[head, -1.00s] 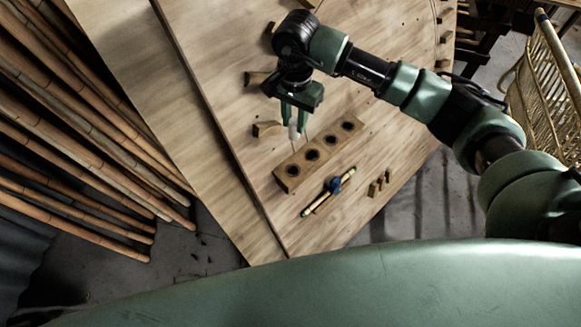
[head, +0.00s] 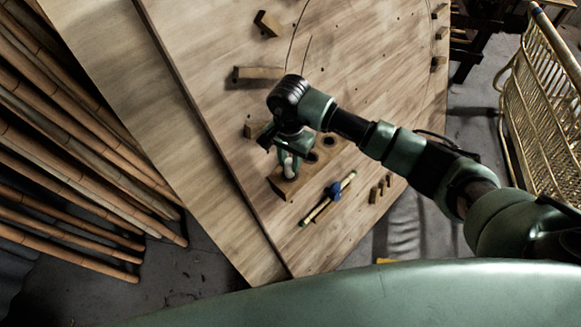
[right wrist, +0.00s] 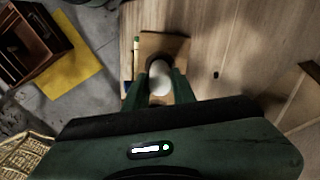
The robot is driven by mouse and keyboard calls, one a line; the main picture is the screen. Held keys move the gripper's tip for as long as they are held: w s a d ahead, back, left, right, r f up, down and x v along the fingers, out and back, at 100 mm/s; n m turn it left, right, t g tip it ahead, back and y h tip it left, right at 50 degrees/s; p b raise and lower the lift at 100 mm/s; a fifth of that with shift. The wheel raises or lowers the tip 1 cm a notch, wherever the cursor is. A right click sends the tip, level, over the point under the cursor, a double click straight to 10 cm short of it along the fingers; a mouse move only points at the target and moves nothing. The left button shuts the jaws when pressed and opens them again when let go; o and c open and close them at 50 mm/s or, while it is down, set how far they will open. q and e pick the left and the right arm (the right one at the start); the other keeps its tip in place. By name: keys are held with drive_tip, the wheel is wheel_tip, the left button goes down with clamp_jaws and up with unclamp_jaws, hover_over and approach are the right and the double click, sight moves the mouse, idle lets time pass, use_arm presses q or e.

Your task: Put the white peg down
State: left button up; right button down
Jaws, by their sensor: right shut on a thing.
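My right gripper (head: 289,165) is shut on the white peg (head: 289,173) over the near-left end of the wooden block with holes (head: 281,187). In the right wrist view, the white peg (right wrist: 161,82) shows as a pale round end between the two green fingers of my right gripper (right wrist: 160,90). A dark hole of the block (right wrist: 165,42) lies just behind the peg there. I cannot tell whether the peg's lower end is in the hole or above it. The arm hides part of the block. My left gripper is not in view.
A rod with a blue piece (head: 332,190) lies beside the block on the tabletop (head: 220,60). Wooden blocks (head: 258,73) sit farther back. Bamboo poles (head: 80,130) lie left, and a rattan basket (head: 545,90) stands right.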

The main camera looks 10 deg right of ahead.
sight(290, 168)
wheel_tip(290, 168, down, 3)
drive_tip(key=shift+f+b, duration=0.1)
drive_tip(key=shift+b, duration=0.45)
drive_tip(key=shift+w, duration=0.1)
drive_tip(key=shift+f, duration=0.15)
drive_tip(key=c, duration=1.2)
unclamp_jaws()
drive_tip(key=shift+o, duration=0.2)
